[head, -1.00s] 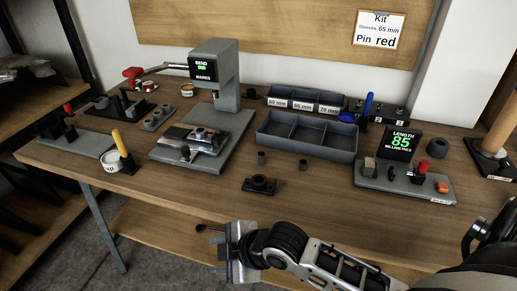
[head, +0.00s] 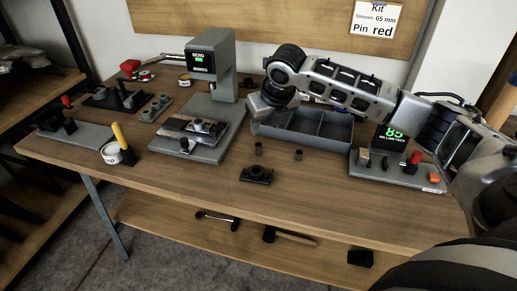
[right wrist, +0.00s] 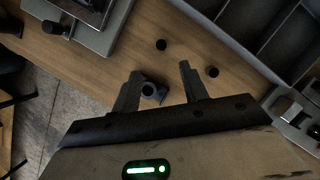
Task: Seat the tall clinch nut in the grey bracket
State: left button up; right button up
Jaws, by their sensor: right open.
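Two small dark cylinders stand on the open table. The left one (head: 259,149) looks a little taller than the right one (head: 299,154), and I cannot tell surely which is the tall clinch nut. Both also show in the right wrist view, left (right wrist: 161,45) and right (right wrist: 212,72). A grey metal piece (head: 190,127), possibly the bracket, lies on the press base. A black flanged block with a round socket (head: 256,174) sits near the front edge. My right gripper (head: 262,105) hangs above the table, open and empty. The block appears between its fingers (right wrist: 160,73), apart from them.
A grey divided tray (head: 305,142) stands behind the cylinders. The grey press (head: 212,65) rises behind the metal piece. A length gauge (head: 397,172) reading 85 stands at right. A white pot (head: 111,154) is at left. Table around the cylinders is clear.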

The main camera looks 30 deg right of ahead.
aim_at(259, 144)
jog(key=x, duration=1)
jog(key=shift+w+d+f, duration=0.15)
jog(key=shift+w+f, duration=0.05)
jog(key=shift+w, duration=0.05)
grip_shut()
